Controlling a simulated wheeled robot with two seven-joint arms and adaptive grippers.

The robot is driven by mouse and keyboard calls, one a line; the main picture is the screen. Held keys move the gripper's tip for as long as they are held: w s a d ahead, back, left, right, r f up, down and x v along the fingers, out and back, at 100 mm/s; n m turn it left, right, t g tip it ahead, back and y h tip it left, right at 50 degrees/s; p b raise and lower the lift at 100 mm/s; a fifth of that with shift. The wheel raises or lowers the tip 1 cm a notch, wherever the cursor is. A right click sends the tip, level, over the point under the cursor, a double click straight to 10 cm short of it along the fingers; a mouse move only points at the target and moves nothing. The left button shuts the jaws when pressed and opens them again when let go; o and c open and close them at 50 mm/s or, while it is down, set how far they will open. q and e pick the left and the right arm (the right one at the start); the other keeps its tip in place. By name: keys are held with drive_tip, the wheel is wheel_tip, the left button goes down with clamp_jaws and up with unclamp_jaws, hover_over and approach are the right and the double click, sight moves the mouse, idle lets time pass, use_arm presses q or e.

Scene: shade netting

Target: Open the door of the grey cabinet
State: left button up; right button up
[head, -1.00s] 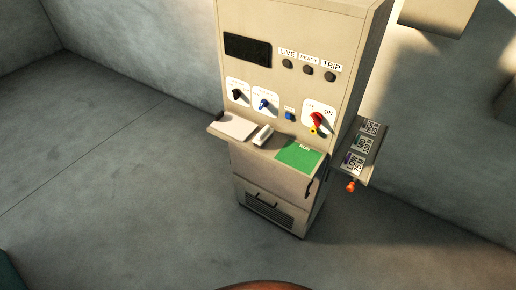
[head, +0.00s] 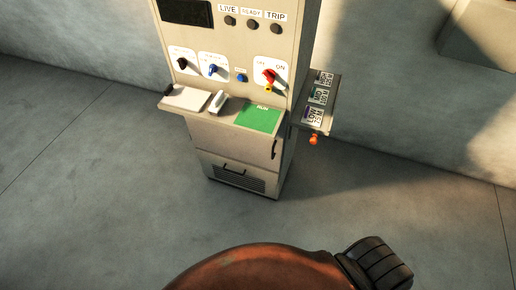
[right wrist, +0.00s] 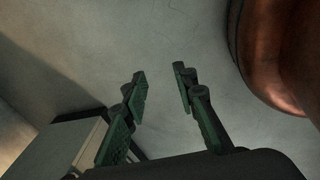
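The grey cabinet (head: 232,142) stands upright on the floor in the upper middle of the head view. Its front panel below the sloped control shelf has a dark upright handle (head: 274,148) at its right edge and looks closed. A lower panel (head: 240,178) has a dark handle bar and vent slots. My right gripper (right wrist: 160,73) is open and empty in the right wrist view, its two fingers apart over bare floor or wall. It does not show clearly in the head view. My left gripper is in neither view.
A side shelf (head: 318,103) with labels and an orange knob (head: 314,139) juts from the cabinet's right side. The floor (head: 90,220) in front and to the left is clear. A pale box-like shape (right wrist: 65,145) fills the lower left of the wrist view.

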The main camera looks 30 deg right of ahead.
drive_tip(key=w+d+r+n+t+h+b, duration=0.1)
drive_tip(key=w+r+n+b, duration=0.2)
drive_tip(key=w, duration=0.7)
drive_tip(key=w+d+n+t+h+b, duration=0.1)
drive_tip(key=w+d+n+t+b, duration=0.1)
drive_tip(key=w+n, duration=0.5)
drive_tip(key=n+t+h+b, duration=0.8)
drive_tip(key=n+t+b, duration=0.1)
drive_tip(key=n+b, duration=0.25)
approach(272, 158)
wheel_tip(272, 158, up, 4)
drive_tip(key=w+d, duration=0.2)
drive_tip(key=w, duration=0.1)
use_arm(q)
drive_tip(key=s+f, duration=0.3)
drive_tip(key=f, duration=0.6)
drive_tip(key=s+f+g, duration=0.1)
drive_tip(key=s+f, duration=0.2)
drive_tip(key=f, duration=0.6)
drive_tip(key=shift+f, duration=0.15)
use_arm(e)
drive_tip(key=shift+x, duration=3.6)
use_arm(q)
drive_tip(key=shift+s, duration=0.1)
use_arm(e)
drive_tip(key=shift+s+d+f, duration=0.15)
drive_tip(key=shift+s, duration=0.05)
drive_tip(key=shift+c, duration=0.4)
clamp_jaws()
